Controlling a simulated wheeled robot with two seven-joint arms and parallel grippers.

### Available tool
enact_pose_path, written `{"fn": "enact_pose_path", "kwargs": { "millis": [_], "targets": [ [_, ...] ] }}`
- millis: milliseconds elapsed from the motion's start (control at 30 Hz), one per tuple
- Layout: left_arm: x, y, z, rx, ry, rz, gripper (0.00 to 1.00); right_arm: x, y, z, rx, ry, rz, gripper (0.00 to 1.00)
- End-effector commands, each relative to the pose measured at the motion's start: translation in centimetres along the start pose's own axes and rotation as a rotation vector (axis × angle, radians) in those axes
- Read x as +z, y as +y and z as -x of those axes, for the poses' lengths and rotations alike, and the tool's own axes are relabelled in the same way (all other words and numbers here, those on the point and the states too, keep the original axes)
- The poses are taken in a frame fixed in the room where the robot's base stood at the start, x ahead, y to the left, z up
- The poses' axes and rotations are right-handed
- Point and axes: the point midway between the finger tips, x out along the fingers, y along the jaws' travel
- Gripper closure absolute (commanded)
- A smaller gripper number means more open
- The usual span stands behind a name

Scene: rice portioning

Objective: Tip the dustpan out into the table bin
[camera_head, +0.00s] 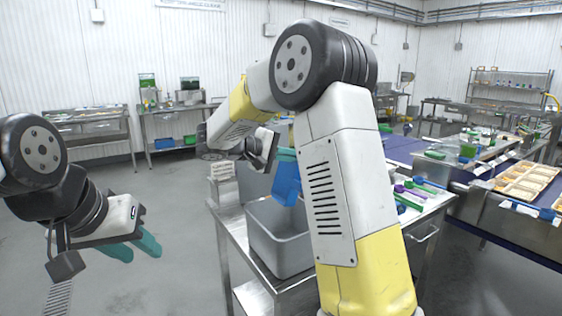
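The blue dustpan (286,184) hangs steeply tilted over the grey table bin (282,252), its lower end near the bin's opening. My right gripper (284,153) is at the dustpan's upper end and appears shut on it; my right arm hides part of the dustpan and bin. I cannot see whether anything is left in the dustpan. My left gripper (136,247) is at the left over the floor, its two teal fingers apart and empty.
The bin stands on a steel table (232,222). Scoops with coloured handles (412,192) lie on it to the right of my arm. A conveyor (400,148) with food trays (525,180) runs at the right. The floor at left is clear.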

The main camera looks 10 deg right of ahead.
Motion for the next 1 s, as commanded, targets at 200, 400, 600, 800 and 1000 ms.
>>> {"fn": "enact_pose_path", "kwargs": {
  "millis": [200, 400, 600, 800, 1000],
  "targets": [
    [0.0, 0.0, 0.0, 0.000, 0.000, 0.000, 0.64, 0.0, 1.4, 0.2, -0.328, -0.002, -0.010, 1.00],
    [0.0, 0.0, 0.0, 0.000, 0.000, 0.000, 0.64, -0.1, 2.4, 0.5, -0.595, -0.001, -0.010, 1.00],
    [0.0, 0.0, 0.0, 0.000, 0.000, 0.000, 0.64, -0.1, 3.2, 0.6, -0.860, -0.006, -0.010, 1.00],
    [0.0, 0.0, 0.0, 0.000, 0.000, 0.000, 0.64, -0.1, 4.1, 0.9, -1.129, -0.004, -0.009, 1.00],
    [0.0, 0.0, 0.0, 0.000, 0.000, 0.000, 0.64, -0.1, 4.4, 1.4, -1.254, -0.002, -0.001, 1.00]
  ]
}}
